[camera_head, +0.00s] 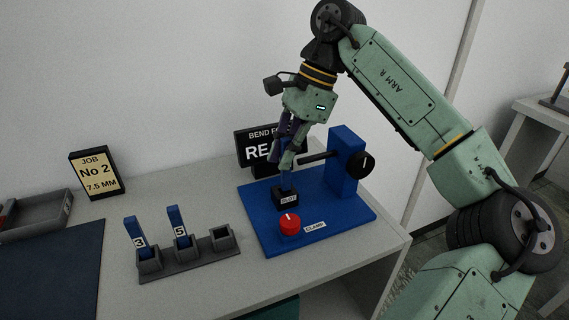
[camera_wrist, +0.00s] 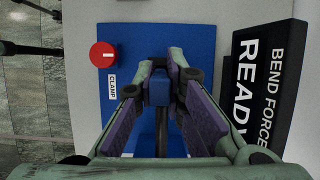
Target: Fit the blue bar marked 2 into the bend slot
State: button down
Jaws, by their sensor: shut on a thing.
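My gripper (camera_head: 287,162) is over the blue bend press and shut on a blue bar (camera_head: 287,181). The bar is upright, and its lower end meets the dark slot block (camera_head: 286,196) labelled SLOT. I cannot tell how deep it sits. Its number is hidden. In the wrist view, the top of the bar (camera_wrist: 159,92) shows between the two fingers (camera_wrist: 160,75). The press (camera_head: 348,205) has a blue base, a blue post with a dark horizontal rod and a black knob.
A red clamp knob (camera_head: 290,223) sits at the front of the press base. A grey rack (camera_head: 188,257) holds blue bars marked 3 and 5; its right socket is empty. A READY display (camera_head: 255,150) stands behind the press, and a job sign (camera_head: 97,172) at left reads No 2, 7.5 MM.

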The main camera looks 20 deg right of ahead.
jog(key=shift+w+f+b, duration=0.15)
jog(key=shift+f+b, duration=1.35)
jog(key=shift+f, duration=0.25)
jog(key=shift+f, duration=0.3)
jog(key=c, duration=1.7)
grip_release()
jog(key=shift+o, duration=0.2)
jog(key=shift+r, duration=0.1)
jog(key=shift+r, duration=0.2)
jog(key=p+v, duration=0.1)
jog(key=v, duration=1.1)
jog(key=shift+a+p, duration=0.1)
jog(key=shift+p, duration=0.2)
